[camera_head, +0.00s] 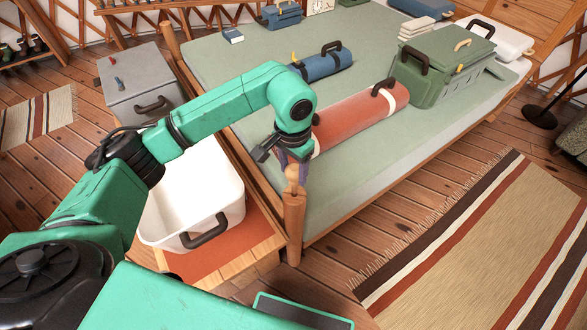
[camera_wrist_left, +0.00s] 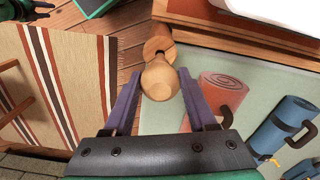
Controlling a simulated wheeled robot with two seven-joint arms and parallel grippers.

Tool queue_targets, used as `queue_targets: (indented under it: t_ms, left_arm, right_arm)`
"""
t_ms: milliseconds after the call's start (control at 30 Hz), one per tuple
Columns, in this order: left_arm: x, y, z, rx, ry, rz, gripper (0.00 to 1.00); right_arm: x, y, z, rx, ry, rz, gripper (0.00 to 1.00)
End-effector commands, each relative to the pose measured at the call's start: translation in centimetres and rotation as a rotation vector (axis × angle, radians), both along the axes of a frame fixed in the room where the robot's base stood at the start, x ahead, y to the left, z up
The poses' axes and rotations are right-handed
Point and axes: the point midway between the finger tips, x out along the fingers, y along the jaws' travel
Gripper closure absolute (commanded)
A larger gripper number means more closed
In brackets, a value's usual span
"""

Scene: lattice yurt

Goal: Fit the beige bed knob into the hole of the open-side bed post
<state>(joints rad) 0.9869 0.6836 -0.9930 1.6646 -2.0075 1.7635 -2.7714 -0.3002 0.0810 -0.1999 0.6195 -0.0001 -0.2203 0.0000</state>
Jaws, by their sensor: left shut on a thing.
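The beige bed knob (camera_head: 291,172) is a pale, rounded wooden piece. It is between the fingers of my left gripper (camera_wrist_left: 160,77), which is shut on it. In the left wrist view the knob (camera_wrist_left: 160,80) shows large, its round end towards the camera. The open-side bed post (camera_head: 294,217) stands upright at the bed's near corner, directly below the knob. In the left wrist view the post's top (camera_wrist_left: 158,46) shows just beyond the knob, with a dark spot at its edge. The knob hides most of the hole, and I cannot tell whether its peg is inside.
The bed mattress (camera_head: 350,170) carries a red roll (camera_head: 350,118), a blue roll (camera_head: 325,65) and a green crate (camera_head: 440,77). A white tub (camera_head: 190,195) stands left of the post. A dark part, possibly my right gripper (camera_wrist_left: 25,9), shows at the wrist view's corner.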

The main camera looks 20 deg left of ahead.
Motion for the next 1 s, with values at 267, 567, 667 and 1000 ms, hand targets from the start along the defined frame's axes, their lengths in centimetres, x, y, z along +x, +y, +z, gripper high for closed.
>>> queue_targets:
  t_ms: [267, 567, 667, 1000]
  left_arm:
    - [0.0, 0.0, -0.1, 0.000, 0.000, 0.000, 0.98]
    - [0.0, 0.0, 0.0, -0.001, 0.000, 0.001, 0.98]
    - [0.0, 0.0, 0.0, -0.001, 0.000, 0.000, 0.98]
    - [0.0, 0.0, -0.2, 0.001, 0.000, 0.001, 0.98]
  right_arm:
    - [0.0, 0.0, -0.4, 0.001, 0.000, 0.000, 0.50]
    - [0.0, 0.1, -0.6, 0.002, 0.000, 0.000, 0.50]
    - [0.0, 0.1, -0.6, 0.002, -0.001, 0.000, 0.50]
    - [0.0, 0.1, -1.1, 0.002, -0.001, -0.001, 0.50]
